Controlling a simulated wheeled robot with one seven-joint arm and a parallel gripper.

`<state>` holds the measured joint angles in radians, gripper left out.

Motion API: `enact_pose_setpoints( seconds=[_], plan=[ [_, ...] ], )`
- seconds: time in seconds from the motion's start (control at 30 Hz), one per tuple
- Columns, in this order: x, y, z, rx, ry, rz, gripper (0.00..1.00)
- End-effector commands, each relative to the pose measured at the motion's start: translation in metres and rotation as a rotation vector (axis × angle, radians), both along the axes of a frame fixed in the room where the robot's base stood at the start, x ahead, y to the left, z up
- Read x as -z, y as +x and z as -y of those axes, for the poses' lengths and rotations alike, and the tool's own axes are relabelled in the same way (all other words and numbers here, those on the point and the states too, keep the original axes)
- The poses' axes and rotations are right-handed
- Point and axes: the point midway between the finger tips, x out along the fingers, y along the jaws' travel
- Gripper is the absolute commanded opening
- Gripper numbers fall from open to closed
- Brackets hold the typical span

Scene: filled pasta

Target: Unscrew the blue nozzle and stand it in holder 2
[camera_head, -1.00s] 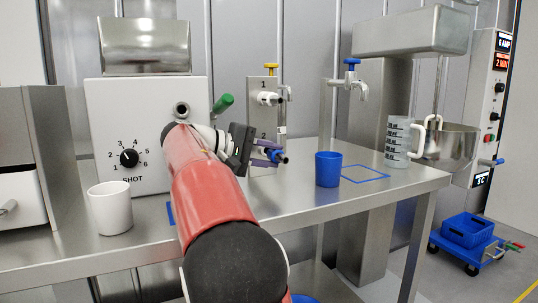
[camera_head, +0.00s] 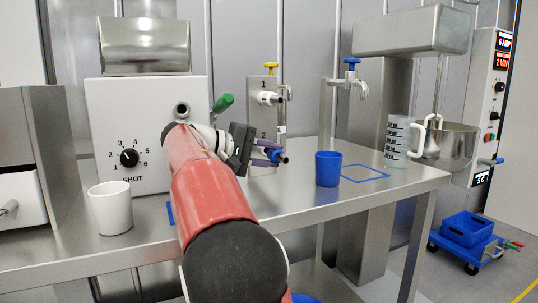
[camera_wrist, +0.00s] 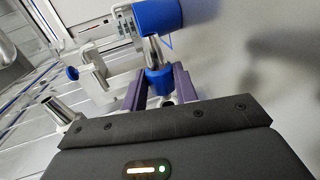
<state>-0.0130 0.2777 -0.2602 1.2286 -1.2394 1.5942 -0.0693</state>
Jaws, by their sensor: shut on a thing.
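My gripper (camera_head: 270,153) is to the right of the SHOT machine, above the steel table. Its purple fingers are shut on the blue nozzle (camera_head: 280,157). In the wrist view the blue nozzle (camera_wrist: 159,82) sits between the two fingers, with a metal tip pointing away from my gripper. The upright holder plate (camera_head: 256,88) is marked 1 and 2. A white nozzle (camera_head: 267,98) is at mark 1. My gripper is in front of the lower part of the plate, so holder 2 is partly hidden. The machine's round spout (camera_head: 182,110) shows an open end, apart from the blue nozzle.
A blue cup (camera_head: 328,170) stands to the right of my gripper, beside a blue outlined square (camera_head: 365,173). A clear measuring jug (camera_head: 397,142) is further right. A white cup (camera_head: 111,208) stands at the left front. A green handle (camera_head: 223,102) sticks out near my wrist.

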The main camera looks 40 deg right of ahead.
Motion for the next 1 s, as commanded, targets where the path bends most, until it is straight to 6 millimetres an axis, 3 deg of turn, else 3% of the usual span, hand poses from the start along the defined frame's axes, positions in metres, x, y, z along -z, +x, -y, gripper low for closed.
enact_pose_setpoints(
  seconds=[1.0],
  plan=[
    [-0.001, 0.014, 0.004, 0.001, -0.001, -0.001, 0.02]
  ],
)
